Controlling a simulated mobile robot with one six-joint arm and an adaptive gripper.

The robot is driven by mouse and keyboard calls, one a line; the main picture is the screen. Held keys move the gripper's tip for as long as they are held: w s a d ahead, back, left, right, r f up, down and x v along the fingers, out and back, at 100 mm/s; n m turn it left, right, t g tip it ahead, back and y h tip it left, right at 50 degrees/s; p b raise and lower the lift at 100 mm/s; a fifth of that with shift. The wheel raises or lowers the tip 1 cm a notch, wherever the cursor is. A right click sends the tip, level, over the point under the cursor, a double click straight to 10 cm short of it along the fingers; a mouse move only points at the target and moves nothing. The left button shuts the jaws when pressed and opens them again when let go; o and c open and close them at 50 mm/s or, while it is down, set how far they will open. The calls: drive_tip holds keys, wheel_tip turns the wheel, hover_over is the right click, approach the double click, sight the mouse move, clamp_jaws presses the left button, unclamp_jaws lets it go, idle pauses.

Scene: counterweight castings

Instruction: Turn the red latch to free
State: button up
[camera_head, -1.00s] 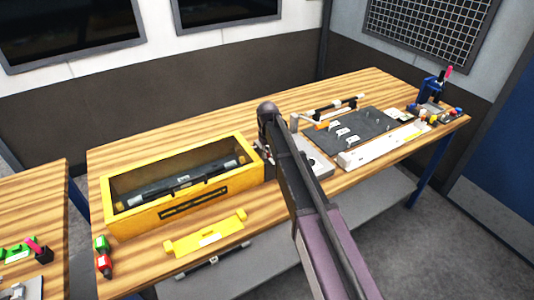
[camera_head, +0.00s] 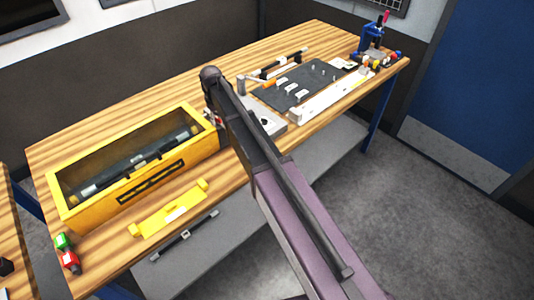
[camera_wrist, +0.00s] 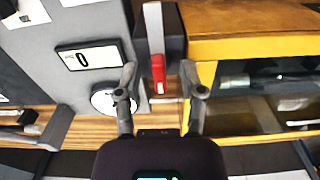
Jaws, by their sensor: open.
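The red latch (camera_wrist: 158,74) shows in the wrist view as a red grip at the end of a pale metal bar, in front of a dark block (camera_wrist: 172,28) beside the yellow box (camera_wrist: 235,47). My gripper (camera_wrist: 160,92) is open. One finger is on each side of the red grip, with a gap visible on both sides, so it does not hold it. In the head view the yellow box (camera_head: 72,214) stands on the bench, and my arm mostly hides the latch and gripper at its right end.
A grey plate with a "0" display (camera_wrist: 88,58) and round dial (camera_wrist: 113,100) lies left of the latch. A yellow bar (camera_head: 170,209) lies before the box. Red and green blocks (camera_head: 66,252) sit at the bench's front left corner. A dark mat (camera_head: 298,88) lies behind my arm.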

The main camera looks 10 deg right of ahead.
sight(218, 119)
drive_tip(key=m, duration=0.7)
wheel_tip(218, 119, up, 14)
drive_tip(key=p, duration=1.4)
drive_tip(key=s+d+f+b, duration=2)
drive_tip(key=s, duration=0.1)
drive_tip(key=shift+s+d+f+m+b, duration=0.25)
drive_tip(key=shift+d+f+m+b, duration=0.05)
drive_tip(key=shift+d+f+b, duration=0.05)
idle(0.7)
drive_tip(key=shift+n, duration=0.6)
drive_tip(key=s, duration=0.1)
drive_tip(key=s+d, duration=0.1)
drive_tip(key=s, duration=0.1)
drive_tip(key=s+d, duration=0.1)
drive_tip(key=shift+s+d, duration=0.15)
drive_tip(key=shift+s, duration=0.05)
